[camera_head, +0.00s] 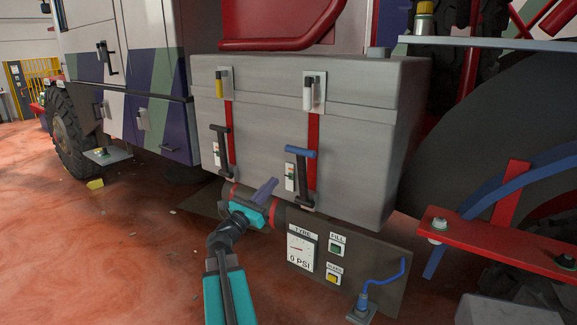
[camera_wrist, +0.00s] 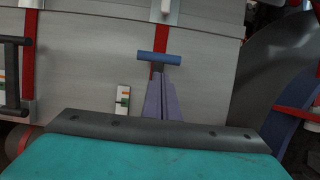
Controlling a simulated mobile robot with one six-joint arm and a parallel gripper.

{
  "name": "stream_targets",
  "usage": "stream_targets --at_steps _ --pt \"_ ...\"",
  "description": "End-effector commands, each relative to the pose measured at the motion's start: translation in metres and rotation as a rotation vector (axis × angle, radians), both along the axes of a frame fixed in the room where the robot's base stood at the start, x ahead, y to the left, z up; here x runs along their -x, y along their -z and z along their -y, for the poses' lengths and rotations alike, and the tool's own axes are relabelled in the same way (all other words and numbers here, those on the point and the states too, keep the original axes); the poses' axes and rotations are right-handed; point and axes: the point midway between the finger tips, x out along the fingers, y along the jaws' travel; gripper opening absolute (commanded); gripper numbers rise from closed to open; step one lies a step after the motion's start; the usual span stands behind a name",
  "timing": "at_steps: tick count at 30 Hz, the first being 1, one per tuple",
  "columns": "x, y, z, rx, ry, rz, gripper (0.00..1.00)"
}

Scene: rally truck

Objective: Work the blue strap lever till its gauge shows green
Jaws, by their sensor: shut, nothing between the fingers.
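The blue strap lever (camera_head: 300,151) is on the front of the grey box, at the lower end of the right red strap. Its blue crossbar is at the top of a dark stem. It also shows in the wrist view (camera_wrist: 158,58), just beyond my fingertips. Its small gauge (camera_head: 290,177) is just left of the stem, with white, green and red parts; it also shows in the wrist view (camera_wrist: 122,99). Its reading is too small to tell. My gripper (camera_head: 270,185) is shut and empty, below and left of the blue crossbar, pointing up towards the box.
The grey box (camera_head: 375,110) also carries a black-handled lever (camera_head: 221,129) on the left strap. Below are a dark cylinder and a tyre panel (camera_head: 300,247) reading 0 PSI. A red step (camera_head: 505,240) juts out at right. The red floor (camera_head: 120,260) is open at left.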

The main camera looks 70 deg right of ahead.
Motion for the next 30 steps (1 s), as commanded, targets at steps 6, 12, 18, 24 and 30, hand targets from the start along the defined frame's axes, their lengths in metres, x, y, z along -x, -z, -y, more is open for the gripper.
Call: stream_targets --at_steps 6,12,18,24,30 --pt "0.002 -0.005 0.011 0.0 0.002 -0.001 0.0" --pt "0.007 -0.014 0.032 0.0 0.002 -0.001 0.0" --pt "0.014 -0.024 0.056 0.0 0.002 -0.001 0.0" --pt "0.02 -0.033 0.08 -0.001 0.001 -0.003 0.0" --pt "0.026 -0.042 0.103 -0.002 0.0 -0.002 0.0"
